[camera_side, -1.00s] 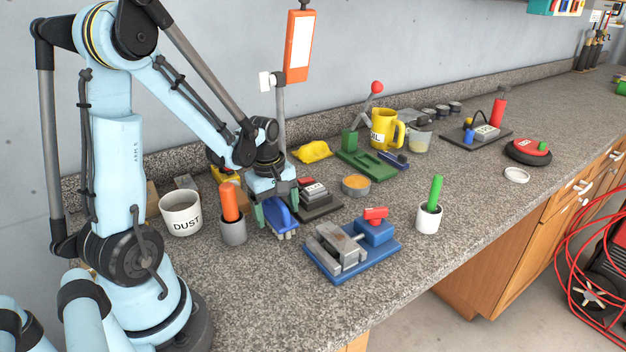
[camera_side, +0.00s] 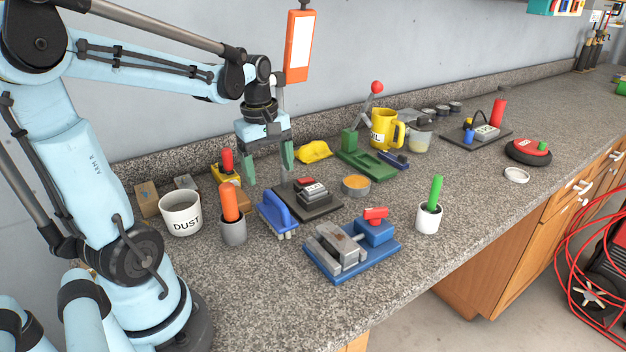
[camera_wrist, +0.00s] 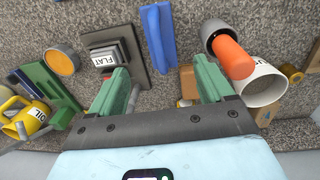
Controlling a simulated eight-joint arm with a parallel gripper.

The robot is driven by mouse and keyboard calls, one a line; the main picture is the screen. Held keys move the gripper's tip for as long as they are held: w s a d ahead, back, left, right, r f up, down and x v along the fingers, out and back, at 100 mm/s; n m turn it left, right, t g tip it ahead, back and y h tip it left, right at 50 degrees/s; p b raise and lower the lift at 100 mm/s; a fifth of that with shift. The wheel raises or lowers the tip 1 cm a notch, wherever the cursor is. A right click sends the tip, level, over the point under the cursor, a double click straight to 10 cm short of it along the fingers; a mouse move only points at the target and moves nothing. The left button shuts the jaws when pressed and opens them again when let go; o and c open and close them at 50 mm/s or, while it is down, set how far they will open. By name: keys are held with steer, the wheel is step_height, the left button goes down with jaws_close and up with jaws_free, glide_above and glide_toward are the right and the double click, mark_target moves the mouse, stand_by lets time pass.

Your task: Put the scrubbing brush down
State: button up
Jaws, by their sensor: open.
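The scrubbing brush (camera_side: 276,216) has a blue handle and pale bristles at its lower edge. It rests on the granite counter between the grey cup with the orange handle and the dark plate. In the wrist view the brush (camera_wrist: 158,36) lies beyond the fingertips, apart from them. My gripper (camera_side: 267,178) is open and empty, raised above the counter behind the brush. Its two green fingers also show in the wrist view (camera_wrist: 160,78), spread wide.
A grey cup (camera_side: 233,231) with an orange handle stands just left of the brush, near the DUST cup (camera_side: 181,220). A dark plate (camera_side: 321,208) with a grey block lies to the right. A blue-based vise (camera_side: 327,265) stands in front. Bare counter lies at the front left.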

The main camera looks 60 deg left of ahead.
steer(key=d+m+t, duration=0.6)
steer(key=d+m, duration=0.9)
steer(key=m, duration=0.3)
steer(key=shift+w+d+r, duration=0.25)
steer(key=shift+d, duration=0.05)
steer(key=shift+o, duration=0.4)
